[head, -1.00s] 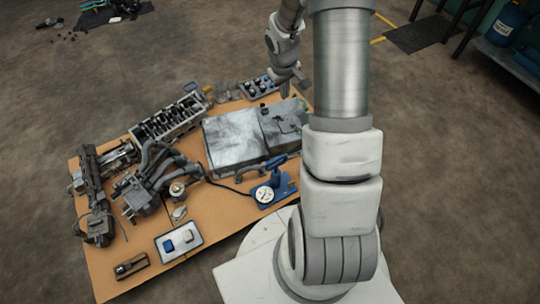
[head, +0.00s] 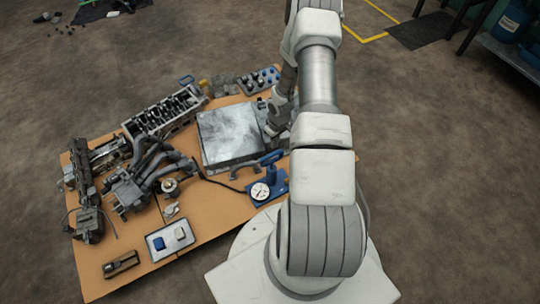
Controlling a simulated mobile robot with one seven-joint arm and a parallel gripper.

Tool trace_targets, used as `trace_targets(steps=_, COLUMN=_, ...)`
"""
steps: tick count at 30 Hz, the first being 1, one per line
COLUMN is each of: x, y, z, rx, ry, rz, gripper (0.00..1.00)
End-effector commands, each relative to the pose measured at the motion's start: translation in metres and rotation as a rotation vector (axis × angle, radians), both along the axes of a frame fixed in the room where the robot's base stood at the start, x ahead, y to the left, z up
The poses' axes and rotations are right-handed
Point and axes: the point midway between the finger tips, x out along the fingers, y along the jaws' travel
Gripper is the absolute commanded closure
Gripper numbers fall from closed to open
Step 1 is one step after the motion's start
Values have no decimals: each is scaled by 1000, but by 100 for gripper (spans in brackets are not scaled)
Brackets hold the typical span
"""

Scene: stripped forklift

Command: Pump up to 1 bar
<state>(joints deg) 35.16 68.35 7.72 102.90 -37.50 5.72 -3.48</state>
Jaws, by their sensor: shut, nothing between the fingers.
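A blue hand pump (head: 280,186) with a round white-faced gauge (head: 260,191) stands near the right edge of the brown work surface. Its blue handle (head: 270,158) sticks up at the upper left of the body. The gauge needle is too small to read. A dark hose (head: 226,187) runs from the pump to the left toward the engine parts. My gripper (head: 271,131) is shut and empty, pointing down beside the right edge of the silver metal box, above and apart from the pump handle in the picture. My arm hides part of the surface behind it.
The silver box (head: 228,135) lies behind the pump. A cylinder head (head: 165,108), pipes (head: 150,180) and other engine parts crowd the left. A tray (head: 176,247) with a blue and a white block lies in front. A bottle rack (head: 259,80) stands at the back.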

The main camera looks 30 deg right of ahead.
Motion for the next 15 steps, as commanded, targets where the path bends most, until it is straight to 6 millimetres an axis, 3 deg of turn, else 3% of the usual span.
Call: trace_targets(steps=15, x=0, y=0, z=-7, rx=1, ry=0, rz=0, gripper=100)
